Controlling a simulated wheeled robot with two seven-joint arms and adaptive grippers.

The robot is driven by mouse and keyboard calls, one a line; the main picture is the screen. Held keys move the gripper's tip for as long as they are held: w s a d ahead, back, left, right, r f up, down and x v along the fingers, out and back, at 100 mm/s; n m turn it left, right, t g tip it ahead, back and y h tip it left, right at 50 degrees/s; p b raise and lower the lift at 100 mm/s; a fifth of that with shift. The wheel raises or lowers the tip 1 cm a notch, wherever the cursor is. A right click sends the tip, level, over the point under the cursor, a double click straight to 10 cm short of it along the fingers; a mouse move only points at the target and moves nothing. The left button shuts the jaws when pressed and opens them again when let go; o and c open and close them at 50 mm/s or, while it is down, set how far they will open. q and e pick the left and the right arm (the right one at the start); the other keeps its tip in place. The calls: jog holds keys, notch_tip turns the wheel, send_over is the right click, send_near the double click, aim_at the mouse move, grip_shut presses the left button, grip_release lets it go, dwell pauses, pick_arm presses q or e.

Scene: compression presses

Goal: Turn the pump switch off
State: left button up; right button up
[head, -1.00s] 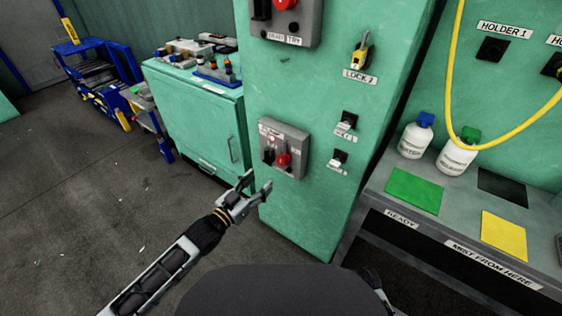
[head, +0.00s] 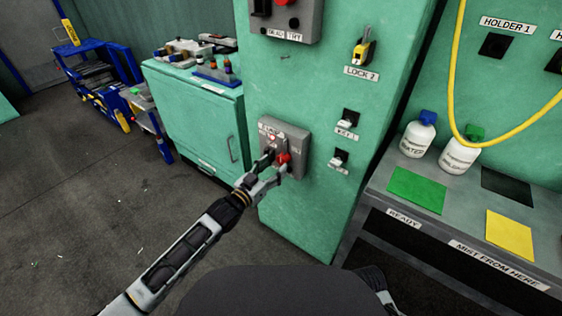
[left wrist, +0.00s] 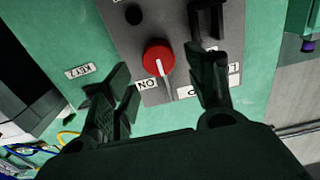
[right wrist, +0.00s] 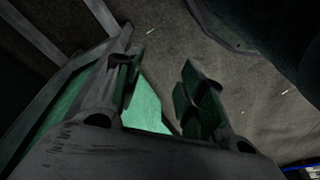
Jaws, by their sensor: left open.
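The pump switch is a red round knob (left wrist: 159,57) on a grey box (head: 298,135) on the green column. In the left wrist view its white pointer line is towards the ON label (left wrist: 147,84). My left gripper (head: 271,167) is open in front of the box's lower part, and its fingers partly cover the knob in the head view. In the left wrist view the knob lies between and beyond the two fingers; I cannot tell whether they touch it. My right gripper (right wrist: 157,70) is open and empty, pointing at the floor.
A black lever or handle (left wrist: 207,20) sits on the box beside the knob. Key switches (head: 350,118) and a padlock (head: 364,48) are to the right on the column. A bench (head: 450,215) with white bottles stands further right, a green cabinet (head: 205,115) at left.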

aim_at(281, 160)
pick_arm(q)
jog(key=shift+x, duration=0.8)
jog(key=shift+b+x, duration=0.5)
jog(key=shift+x, duration=1.15)
pick_arm(e)
jog(key=shift+w+a+r, duration=0.1)
jog(key=shift+w+r, duration=0.05)
jog(key=shift+r, duration=0.3)
jog(key=shift+w+a+r, duration=0.1)
jog(key=shift+r, duration=0.3)
pick_arm(q)
grip_shut()
pick_arm(e)
jog(key=shift+s+f, duration=0.1)
